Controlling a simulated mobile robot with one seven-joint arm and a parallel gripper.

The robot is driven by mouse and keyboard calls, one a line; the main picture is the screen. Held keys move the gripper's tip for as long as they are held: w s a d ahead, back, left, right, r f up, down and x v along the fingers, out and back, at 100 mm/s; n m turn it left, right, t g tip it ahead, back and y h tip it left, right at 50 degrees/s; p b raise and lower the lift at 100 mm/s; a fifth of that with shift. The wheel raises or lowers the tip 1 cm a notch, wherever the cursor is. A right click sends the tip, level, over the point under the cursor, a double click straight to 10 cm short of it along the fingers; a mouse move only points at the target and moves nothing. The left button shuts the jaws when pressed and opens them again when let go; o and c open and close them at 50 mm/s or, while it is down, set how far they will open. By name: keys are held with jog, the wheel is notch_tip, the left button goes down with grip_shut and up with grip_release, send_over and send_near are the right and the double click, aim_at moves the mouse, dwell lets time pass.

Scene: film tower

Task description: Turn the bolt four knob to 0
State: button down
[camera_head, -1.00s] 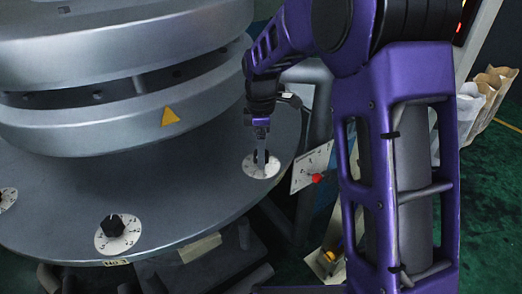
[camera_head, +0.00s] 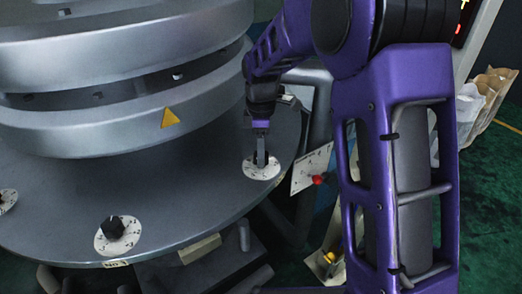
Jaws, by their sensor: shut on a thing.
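A round white dial (camera_head: 254,172) lies on the grey round table near its right edge, with a dark knob at its middle. My gripper (camera_head: 261,161) points down over this dial and is shut on the knob, which the fingers mostly hide. The dial's numbers are too small to read. I cannot see a label that tells which bolt it belongs to. A second white dial (camera_head: 131,232) with a black knob (camera_head: 112,228) sits at the table's front, apart from my gripper.
A layered grey metal tower (camera_head: 90,125) with a yellow warning triangle (camera_head: 170,118) rises left of my gripper. A white plate (camera_head: 306,168) with a red knob (camera_head: 318,180) stands just right of the table edge. Paper bags (camera_head: 490,88) stand at the far right.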

jog(key=shift+r, duration=0.1)
jog(key=m+p, duration=0.1)
jog(key=m, duration=0.3)
jog(key=m+p, duration=0.1)
jog(key=m, duration=0.3)
jog(key=m+p, duration=0.1)
jog(key=m, duration=0.8)
jog(key=shift+p, duration=0.4)
jog(key=shift+m, duration=0.4)
jog(key=shift+c, duration=1.3)
grip_release()
